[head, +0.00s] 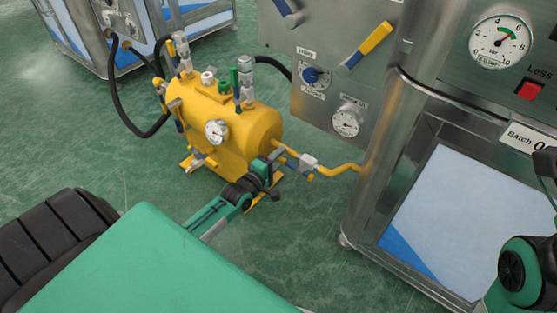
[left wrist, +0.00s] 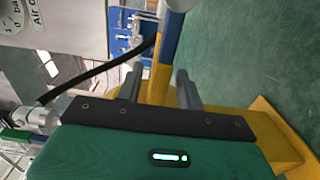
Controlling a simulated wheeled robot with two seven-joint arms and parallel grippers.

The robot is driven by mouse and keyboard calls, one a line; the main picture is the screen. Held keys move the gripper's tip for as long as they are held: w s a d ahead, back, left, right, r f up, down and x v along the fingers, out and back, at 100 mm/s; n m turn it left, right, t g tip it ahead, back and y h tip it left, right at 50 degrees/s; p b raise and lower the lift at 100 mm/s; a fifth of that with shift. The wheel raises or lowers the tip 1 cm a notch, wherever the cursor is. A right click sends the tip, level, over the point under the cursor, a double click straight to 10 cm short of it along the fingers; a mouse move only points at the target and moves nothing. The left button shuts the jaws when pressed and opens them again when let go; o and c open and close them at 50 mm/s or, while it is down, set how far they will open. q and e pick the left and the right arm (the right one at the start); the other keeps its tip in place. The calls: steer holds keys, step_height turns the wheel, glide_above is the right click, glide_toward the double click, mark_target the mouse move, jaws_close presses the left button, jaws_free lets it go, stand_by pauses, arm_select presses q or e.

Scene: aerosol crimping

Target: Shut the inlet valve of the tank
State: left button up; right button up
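The yellow tank (head: 232,130) stands on the green floor, with several valves and a gauge on it. A yellow pipe with a pale valve body (head: 308,161) runs from its right end to the steel cabinet. My left gripper (head: 274,164) is at that end, close to the pipe and valve. In the left wrist view its two fingers (left wrist: 160,90) are apart. A blue and yellow bar (left wrist: 165,52), seemingly a valve lever, shows between them; I cannot tell whether they touch it. Only a dark part of my right gripper (head: 546,168) shows at the right edge.
The steel cabinet (head: 405,165) stands right of the tank. A steel panel (head: 325,40) behind carries a yellow-and-blue lever (head: 369,45), a knob and a small gauge (head: 346,123). A black hose (head: 118,100) loops left of the tank. Floor in front is partly clear.

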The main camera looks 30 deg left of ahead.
arm_select(q)
jaws_close()
steer(key=shift+r, duration=0.1)
